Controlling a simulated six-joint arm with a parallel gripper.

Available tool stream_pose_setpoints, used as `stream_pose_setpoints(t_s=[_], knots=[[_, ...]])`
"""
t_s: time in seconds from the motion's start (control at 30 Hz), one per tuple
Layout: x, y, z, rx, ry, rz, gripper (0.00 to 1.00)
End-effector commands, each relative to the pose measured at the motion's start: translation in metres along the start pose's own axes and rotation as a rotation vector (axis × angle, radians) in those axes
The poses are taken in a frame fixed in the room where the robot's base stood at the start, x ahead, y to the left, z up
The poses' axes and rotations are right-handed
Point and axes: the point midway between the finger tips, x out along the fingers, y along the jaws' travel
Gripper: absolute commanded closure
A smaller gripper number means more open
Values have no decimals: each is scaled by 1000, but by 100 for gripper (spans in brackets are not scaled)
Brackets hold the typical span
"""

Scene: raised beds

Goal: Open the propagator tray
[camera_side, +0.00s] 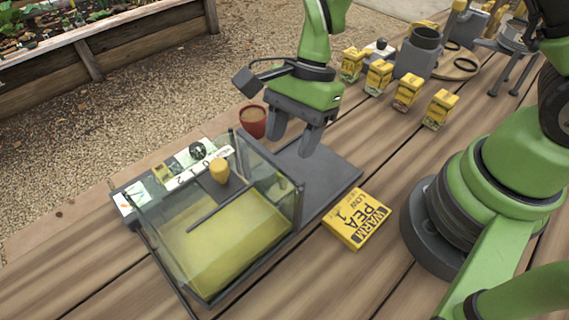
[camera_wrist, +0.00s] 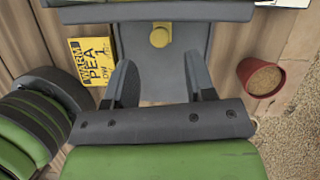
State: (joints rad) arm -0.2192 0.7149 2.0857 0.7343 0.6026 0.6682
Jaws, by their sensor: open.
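The propagator tray (camera_side: 225,245) is a clear-walled box with a dark frame and a yellow-green inside, on the wooden bench. A yellow knob (camera_side: 219,171) shows through its clear walls; the wrist view shows a yellow knob (camera_wrist: 159,37) on grey. I cannot tell exactly which part bears it. A flat dark grey slab (camera_side: 335,170) extends right from the box. My gripper (camera_side: 292,142) is open and empty above this slab, beside the box's right end. In the wrist view, my gripper (camera_wrist: 159,62) points toward the knob, which is centred beyond the fingertips, apart from them.
Small cards (camera_side: 195,155) lie along the box's far side. Several yellow packets (camera_side: 407,92) and a grey pot (camera_side: 416,55) stand farther back. Front bench boards are clear.

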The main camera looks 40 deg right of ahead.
Motion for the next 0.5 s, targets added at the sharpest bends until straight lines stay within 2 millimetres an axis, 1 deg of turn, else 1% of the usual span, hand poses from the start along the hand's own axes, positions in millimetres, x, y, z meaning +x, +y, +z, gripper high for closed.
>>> stream_pose_setpoints(t_s=[0.03,0.2,0.33,0.5], knots=[[11,2,0,0,3,7,50],[37,1,-1,-2,4,6,50],[50,1,0,-2,2,4,50],[58,0,0,-3,2,1,50]])
